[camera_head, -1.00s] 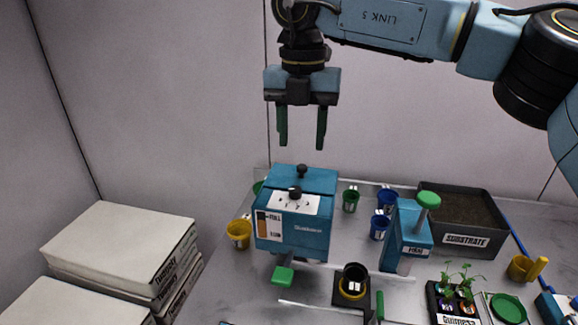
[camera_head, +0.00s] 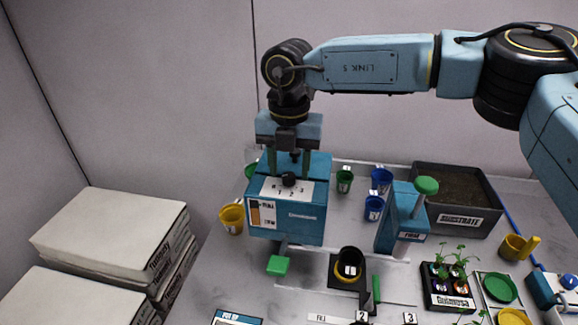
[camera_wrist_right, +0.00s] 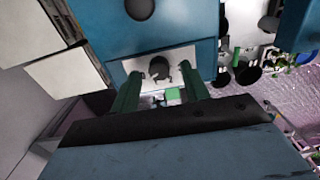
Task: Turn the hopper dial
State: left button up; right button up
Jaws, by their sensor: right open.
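The hopper (camera_head: 285,222) is a blue box with a FULL level strip on its front, standing upright on the bench. Its dial (camera_head: 289,180) is a black knob on a white numbered panel at the top front. My right gripper (camera_head: 289,174) is open, pointing down over the hopper, its two green fingers on either side of the dial in the head view. In the right wrist view the dial (camera_wrist_right: 159,68) lies between the fingertips, on the white panel; I cannot tell whether they touch it. My left gripper is not in view.
A black knob stands on the hopper's lid, close to my fingers. A yellow cup (camera_head: 232,219) is left of the hopper; green and blue cups stand to its right. A blue press (camera_head: 398,232) with a green knob and a substrate bin (camera_head: 492,200) are farther right. Stacked boxes (camera_head: 110,230) are left.

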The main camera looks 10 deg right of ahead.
jog(key=shift+f, duration=0.6)
jog(key=shift+c, duration=1.3)
jog(key=c, duration=0.7)
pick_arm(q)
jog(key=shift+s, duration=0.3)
pick_arm(e)
jog(key=shift+c, duration=0.2)
